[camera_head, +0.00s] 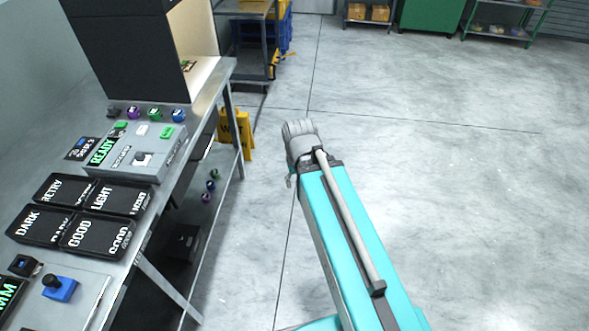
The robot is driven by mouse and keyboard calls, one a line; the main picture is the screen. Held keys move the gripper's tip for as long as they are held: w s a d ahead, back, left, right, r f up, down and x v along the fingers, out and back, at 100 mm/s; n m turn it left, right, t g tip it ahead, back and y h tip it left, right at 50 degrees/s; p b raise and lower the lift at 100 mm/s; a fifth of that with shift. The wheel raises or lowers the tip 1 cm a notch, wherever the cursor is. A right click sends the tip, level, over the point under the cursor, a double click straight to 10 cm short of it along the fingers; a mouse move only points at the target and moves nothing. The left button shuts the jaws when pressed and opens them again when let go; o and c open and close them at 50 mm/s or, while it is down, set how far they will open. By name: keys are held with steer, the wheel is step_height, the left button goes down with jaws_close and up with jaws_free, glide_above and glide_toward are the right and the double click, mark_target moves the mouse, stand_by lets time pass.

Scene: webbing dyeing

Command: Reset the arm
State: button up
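My arm reaches up from the bottom right of the head view over open floor. Its teal link ends in a grey ribbed joint near the middle of the picture. My gripper cannot be made out; no fingers show past that joint. The arm is to the right of the workbench (214,82), with a strip of floor visible between them. Nothing is seen touching the arm.
Shelves (509,18) and a green cabinet (430,14) are far back. The floor right is clear.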

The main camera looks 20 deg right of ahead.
step_height(320, 180, up, 6)
steer(key=p, duration=0.6)
